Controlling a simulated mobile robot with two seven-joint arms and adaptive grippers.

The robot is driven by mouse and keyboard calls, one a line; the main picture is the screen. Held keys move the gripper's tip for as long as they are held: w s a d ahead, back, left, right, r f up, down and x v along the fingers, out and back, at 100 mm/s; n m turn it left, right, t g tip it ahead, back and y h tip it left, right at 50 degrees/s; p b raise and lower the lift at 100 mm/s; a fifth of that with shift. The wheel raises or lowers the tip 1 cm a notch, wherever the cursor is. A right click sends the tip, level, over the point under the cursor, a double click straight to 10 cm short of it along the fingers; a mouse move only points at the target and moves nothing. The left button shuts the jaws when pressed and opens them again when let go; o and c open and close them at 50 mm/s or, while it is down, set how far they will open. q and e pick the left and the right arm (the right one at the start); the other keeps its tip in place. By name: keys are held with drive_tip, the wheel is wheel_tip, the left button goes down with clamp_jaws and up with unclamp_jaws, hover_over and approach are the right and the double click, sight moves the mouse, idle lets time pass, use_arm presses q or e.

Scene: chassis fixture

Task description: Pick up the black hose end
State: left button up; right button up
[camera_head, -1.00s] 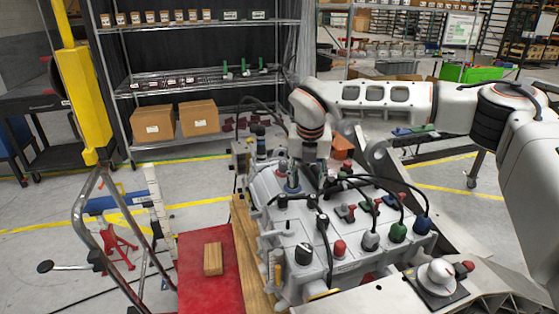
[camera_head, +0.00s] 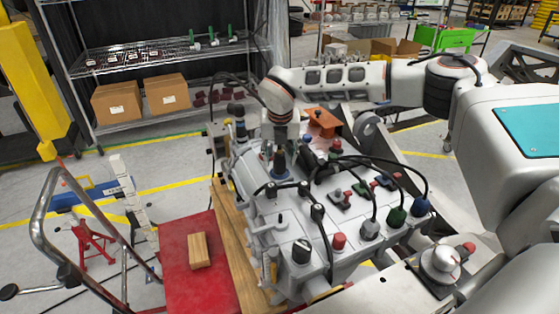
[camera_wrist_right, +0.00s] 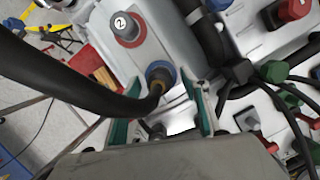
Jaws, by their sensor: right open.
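In the wrist view, the black hose (camera_wrist_right: 60,82) curves in from the left. Its black hose end (camera_wrist_right: 140,104) with a brass-coloured tip lies beside a blue-ringed port (camera_wrist_right: 161,74) on the grey chassis unit. I cannot tell whether it is seated there. My right gripper (camera_wrist_right: 160,112) is open, with its teal fingers on either side of the hose end. In the head view, my right gripper (camera_head: 289,158) points down over the back left part of the chassis unit (camera_head: 262,214). The hose end is hard to make out there. My left gripper is not in view.
Several black cables with green, blue and grey plugs (camera_head: 396,216) arch over the unit's right side. An orange bracket (camera_head: 322,122) stands behind. A red cart top (camera_head: 202,283) with a wooden block (camera_head: 199,250) is at left. A port marked 2 (camera_wrist_right: 126,28) is nearby.

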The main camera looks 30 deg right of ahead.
sight(279, 153)
drive_tip(key=shift+w+f, duration=0.2)
drive_tip(key=shift+f, duration=0.5)
clamp_jaws()
drive_tip(key=shift+r, duration=0.1)
drive_tip(key=shift+w+r, duration=0.1)
drive_tip(key=shift+r, duration=0.4)
wheel_tip(279, 153, up, 19)
drive_tip(key=shift+f, duration=0.1)
